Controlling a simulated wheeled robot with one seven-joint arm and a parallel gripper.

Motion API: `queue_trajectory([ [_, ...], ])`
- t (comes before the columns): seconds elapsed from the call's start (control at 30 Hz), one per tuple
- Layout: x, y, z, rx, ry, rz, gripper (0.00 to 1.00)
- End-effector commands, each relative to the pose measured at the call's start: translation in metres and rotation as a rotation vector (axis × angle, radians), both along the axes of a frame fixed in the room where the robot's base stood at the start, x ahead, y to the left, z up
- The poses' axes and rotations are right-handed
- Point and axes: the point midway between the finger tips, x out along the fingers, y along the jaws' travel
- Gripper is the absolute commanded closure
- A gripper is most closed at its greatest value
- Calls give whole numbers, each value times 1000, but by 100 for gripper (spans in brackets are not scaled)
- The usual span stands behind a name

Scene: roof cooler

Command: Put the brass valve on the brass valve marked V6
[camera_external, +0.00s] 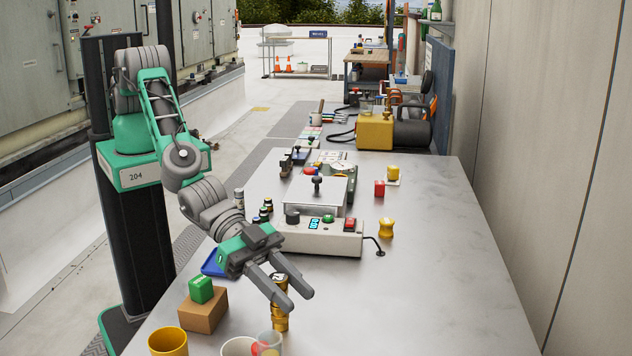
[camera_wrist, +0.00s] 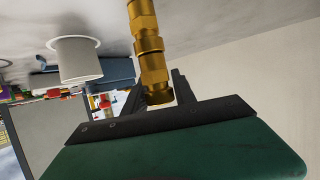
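A brass valve column (camera_external: 280,322) stands upright near the front of the grey table, with a pale label on its top. In the wrist view the brass column (camera_wrist: 152,68) shows several ringed segments. I cannot tell whether it is one valve or two stacked, and no V6 mark is readable. My gripper (camera_external: 297,301) reaches down to it from the upper left, its two fingers spread apart around or beside the upper part. In the wrist view my gripper (camera_wrist: 160,78) looks open, with the brass end between the fingers. Finger contact is unclear, and one finger partly hides the brass.
A yellow cup (camera_external: 168,342), white cup (camera_external: 237,347) and clear glass (camera_external: 268,345) stand close by. A green block (camera_external: 201,290) sits on a brown box (camera_external: 203,311) to the left. A white control unit (camera_external: 320,240) stands behind.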

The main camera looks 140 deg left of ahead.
Motion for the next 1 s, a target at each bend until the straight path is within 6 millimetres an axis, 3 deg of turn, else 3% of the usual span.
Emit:
queue_trajectory([
  [0.2, 0, 0, 1, 0, 0, 0, 49],
  [0.57, -2, -1, 6, 0, 0, 0, 49],
  [1.0, -80, -17, 36, 1, -2, -1, 49],
])
